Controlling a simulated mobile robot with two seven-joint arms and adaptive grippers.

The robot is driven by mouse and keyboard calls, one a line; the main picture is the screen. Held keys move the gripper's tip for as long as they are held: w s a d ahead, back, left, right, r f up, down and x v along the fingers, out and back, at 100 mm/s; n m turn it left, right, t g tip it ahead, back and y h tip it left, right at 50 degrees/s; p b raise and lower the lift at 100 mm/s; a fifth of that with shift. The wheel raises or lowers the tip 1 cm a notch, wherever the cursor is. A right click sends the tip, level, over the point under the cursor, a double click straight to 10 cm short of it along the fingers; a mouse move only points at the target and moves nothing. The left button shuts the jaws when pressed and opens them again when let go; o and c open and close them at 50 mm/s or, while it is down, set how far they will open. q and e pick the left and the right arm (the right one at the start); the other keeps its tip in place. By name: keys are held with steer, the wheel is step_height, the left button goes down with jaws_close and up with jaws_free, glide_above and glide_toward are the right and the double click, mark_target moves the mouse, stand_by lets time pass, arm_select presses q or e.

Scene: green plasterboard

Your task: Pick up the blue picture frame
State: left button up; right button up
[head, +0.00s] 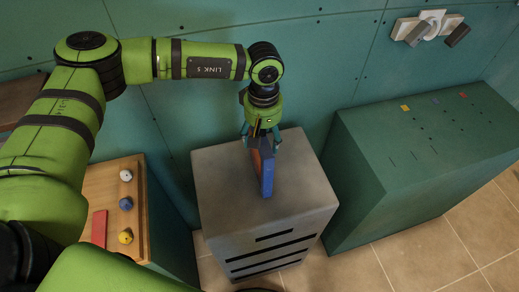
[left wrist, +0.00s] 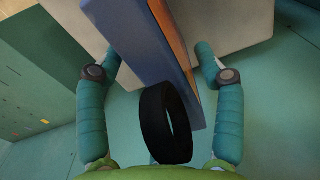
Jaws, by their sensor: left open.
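The blue picture frame (head: 268,176) stands upright on top of a grey cabinet (head: 220,205), with an orange-brown face on its left side. My left gripper (head: 262,140) is above and at the far end of the frame, pointing down at it. In the left wrist view the frame (left wrist: 150,60) runs between the two open teal fingers (left wrist: 160,70), with space on both sides. My right gripper is not in view.
A green cabinet (head: 365,200) with small coloured tabs stands to the right. A wooden unit (head: 100,185) with white, blue and yellow knobs and a red block stands at left. Teal wall panels (head: 320,50) rise behind, with a white fixture (head: 430,26) at upper right.

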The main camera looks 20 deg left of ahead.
arm_select(q)
steer(key=shift+s+d+f, duration=0.1)
steer(key=shift+d, duration=0.05)
jaws_close()
steer(key=shift+r+b, duration=0.3)
steer(key=shift+b, duration=0.05)
steer(key=r, duration=0.1)
steer(key=r+b, duration=0.2)
steer(key=shift+d+r, duration=0.25)
steer(key=s+d+r+b, duration=0.4)
steer(key=d+r, duration=0.3)
steer(key=d, duration=0.2)
steer(key=shift+s+d, duration=0.35)
steer(key=shift+s, duration=0.35)
